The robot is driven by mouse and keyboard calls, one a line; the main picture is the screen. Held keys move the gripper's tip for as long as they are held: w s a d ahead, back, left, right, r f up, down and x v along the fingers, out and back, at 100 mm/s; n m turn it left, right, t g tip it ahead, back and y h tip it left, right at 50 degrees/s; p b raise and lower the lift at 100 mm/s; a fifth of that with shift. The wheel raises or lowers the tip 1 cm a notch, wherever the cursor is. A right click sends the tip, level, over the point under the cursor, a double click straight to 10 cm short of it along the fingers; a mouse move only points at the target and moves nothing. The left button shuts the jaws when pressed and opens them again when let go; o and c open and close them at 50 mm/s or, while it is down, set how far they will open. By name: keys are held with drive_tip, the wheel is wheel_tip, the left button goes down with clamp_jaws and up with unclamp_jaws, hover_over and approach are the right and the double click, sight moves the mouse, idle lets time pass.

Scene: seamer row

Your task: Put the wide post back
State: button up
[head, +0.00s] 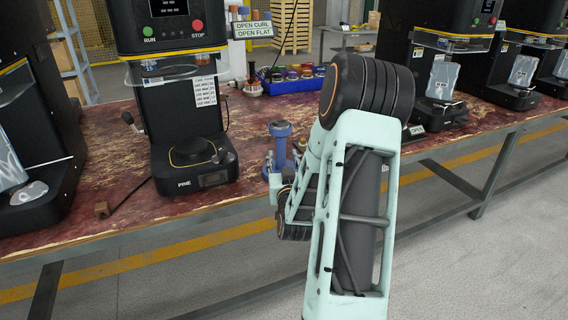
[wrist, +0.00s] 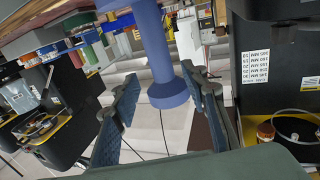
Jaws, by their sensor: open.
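A blue post (head: 280,145) with a wide round top stands on the red worn bench near its front edge, just left of my arm. In the wrist view the blue post (wrist: 155,45) comes down from the top, with its flanged end between my fingertips. My gripper (wrist: 162,88) is open, with a finger on each side of the post and gaps showing. In the head view my gripper (head: 271,172) is small and partly hidden by my arm, low beside the post. I cannot tell whether this is the wide post.
A seamer (head: 185,150) labelled PINE stands left of the post, its yellow-ringed plate empty. A blue tray (head: 288,86) of several coloured round pieces lies behind. A small knobbed tool (head: 253,88) is beside the tray. More seamers (head: 443,85) stand right.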

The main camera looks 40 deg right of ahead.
drive_tip(key=v, duration=0.3)
drive_tip(key=shift+s+a, duration=0.15)
drive_tip(key=shift+s, duration=0.15)
drive_tip(key=shift+w, duration=0.1)
